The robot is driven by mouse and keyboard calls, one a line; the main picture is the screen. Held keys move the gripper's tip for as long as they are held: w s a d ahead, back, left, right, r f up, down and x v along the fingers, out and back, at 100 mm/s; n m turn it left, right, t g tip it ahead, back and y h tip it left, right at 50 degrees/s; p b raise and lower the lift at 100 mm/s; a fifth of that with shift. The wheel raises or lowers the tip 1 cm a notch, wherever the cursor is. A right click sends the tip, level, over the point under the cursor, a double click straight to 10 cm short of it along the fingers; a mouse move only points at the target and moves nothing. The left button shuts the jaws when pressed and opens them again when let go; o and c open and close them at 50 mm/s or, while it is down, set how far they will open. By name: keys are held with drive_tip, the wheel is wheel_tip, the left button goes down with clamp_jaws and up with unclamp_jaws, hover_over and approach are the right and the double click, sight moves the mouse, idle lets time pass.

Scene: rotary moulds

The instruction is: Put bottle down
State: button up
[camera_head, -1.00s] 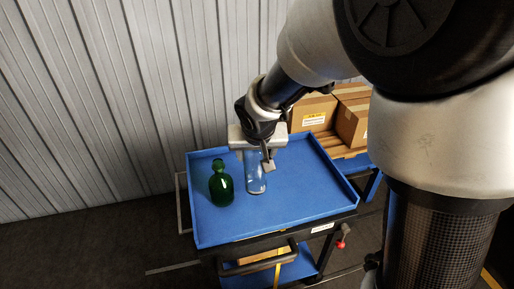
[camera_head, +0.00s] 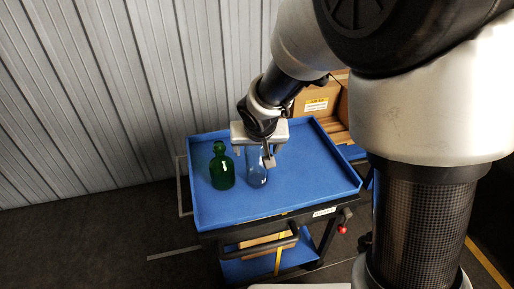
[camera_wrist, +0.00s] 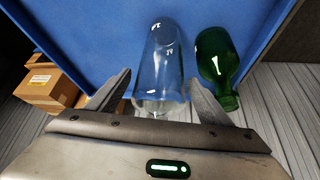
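A clear glass bottle (camera_head: 257,172) stands upright, or nearly so, on the blue tray top of a cart (camera_head: 300,195). It looks to rest on the tray surface. My gripper (camera_head: 264,158) is above and around its upper part. In the wrist view, the clear bottle (camera_wrist: 159,65) lies between the two fingers of my gripper (camera_wrist: 160,80). A small gap shows on each side, so the fingers look open. The bottle's top end is partly hidden by the gripper body.
A dark green bottle (camera_head: 222,168) stands close on the left of the clear bottle; it is also at the right in the wrist view (camera_wrist: 217,68). Cardboard boxes (camera_head: 318,100) stand behind the tray. The tray has a raised rim. Its front right part is clear.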

drive_tip(key=a+p+v, duration=0.1)
drive_tip(key=p+v, duration=0.2)
drive_tip(key=v, duration=0.9)
drive_tip(key=s+d+r, duration=0.4)
drive_tip(key=s+d, duration=0.3)
drive_tip(key=s, duration=0.1)
drive_tip(key=s+d+r+m, duration=0.1)
drive_tip(key=s+d+r, duration=0.4)
drive_tip(key=s+d, duration=0.3)
drive_tip(key=shift+s+h, duration=0.3)
drive_tip(key=shift+s, duration=0.25)
